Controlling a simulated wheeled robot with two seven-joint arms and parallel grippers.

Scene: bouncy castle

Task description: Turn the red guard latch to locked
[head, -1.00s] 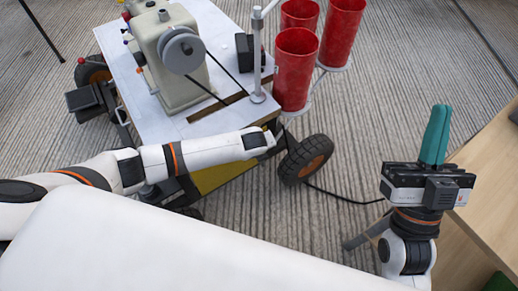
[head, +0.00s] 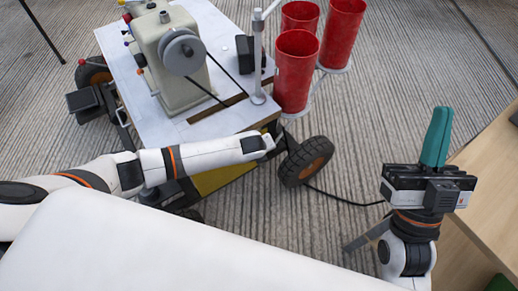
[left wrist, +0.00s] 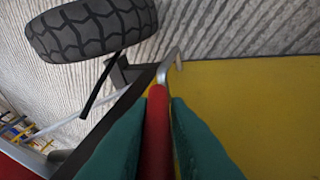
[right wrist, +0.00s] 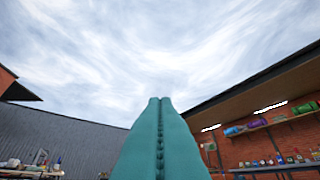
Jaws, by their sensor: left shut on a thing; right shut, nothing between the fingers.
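The red guard latch (left wrist: 158,120) shows in the left wrist view as a red bar with a bent metal end, in front of a yellow panel (left wrist: 250,100). My left gripper (left wrist: 158,110) is shut on it, with one teal finger on each side. In the head view the left gripper is hidden beyond the end of my left arm, by the cart's near side. My right gripper (head: 437,138) is shut and empty, pointing up at the right. In the right wrist view its teal fingers (right wrist: 160,130) meet along the middle.
A sewing-type machine (head: 172,60) stands on the cart top (head: 225,112). A black tyre (head: 306,160) sits at the cart's corner, close to my left arm. Red tubes (head: 296,70) stand behind. A wooden table (head: 490,190) is beside my right arm.

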